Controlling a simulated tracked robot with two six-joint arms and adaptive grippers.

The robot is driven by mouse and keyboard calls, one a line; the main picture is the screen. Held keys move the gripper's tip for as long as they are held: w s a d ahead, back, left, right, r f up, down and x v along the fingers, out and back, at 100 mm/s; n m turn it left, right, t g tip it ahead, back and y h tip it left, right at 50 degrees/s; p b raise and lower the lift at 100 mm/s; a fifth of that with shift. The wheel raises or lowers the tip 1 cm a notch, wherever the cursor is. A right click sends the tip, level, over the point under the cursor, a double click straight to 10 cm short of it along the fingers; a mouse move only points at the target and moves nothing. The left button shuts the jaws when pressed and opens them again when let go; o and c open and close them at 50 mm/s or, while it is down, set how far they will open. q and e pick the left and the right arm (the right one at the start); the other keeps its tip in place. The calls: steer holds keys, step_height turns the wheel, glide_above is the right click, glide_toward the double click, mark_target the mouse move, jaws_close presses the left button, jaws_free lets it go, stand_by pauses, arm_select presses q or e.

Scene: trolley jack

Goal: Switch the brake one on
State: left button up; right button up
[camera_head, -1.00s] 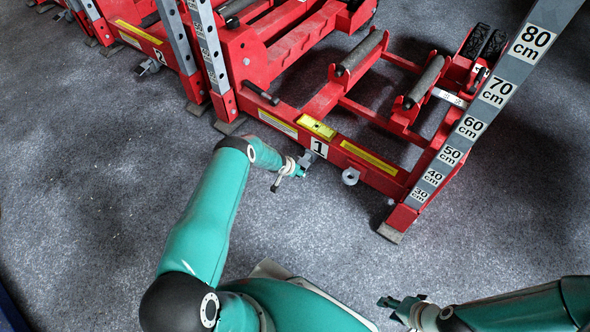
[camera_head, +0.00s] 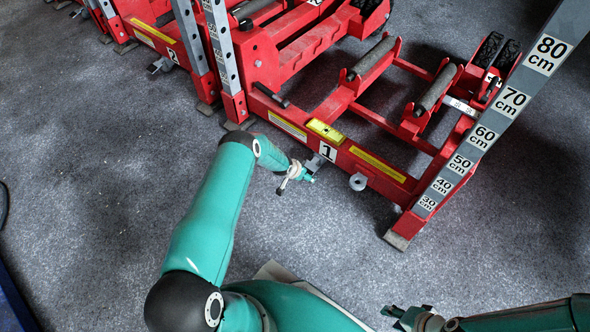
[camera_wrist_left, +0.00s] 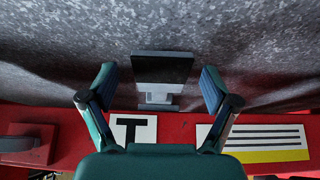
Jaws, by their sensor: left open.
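The brake one pedal is a small dark plate on a pale metal stem (camera_wrist_left: 158,98), at the red frame beside the "1" label (camera_head: 328,152). In the left wrist view the plate (camera_wrist_left: 163,68) lies between the two fingers of my left gripper (camera_wrist_left: 158,88), which stand open on either side with gaps. In the head view my left gripper (camera_head: 296,175) is close by the label, and the pedal is partly hidden behind it. My right gripper (camera_head: 405,316) is low at the bottom edge, away from the jack; its finger opening is unclear.
The red jack frame (camera_head: 290,125) has rollers, and a grey post (camera_head: 483,135) with centimetre marks stands at its right. A round grey fitting (camera_head: 357,181) sticks out right of the label. Another frame labelled "2" (camera_head: 171,54) stands left. The grey floor in front is clear.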

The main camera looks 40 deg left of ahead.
arm_select(q)
steer(key=v, duration=1)
steer(key=shift+s+r, duration=0.2)
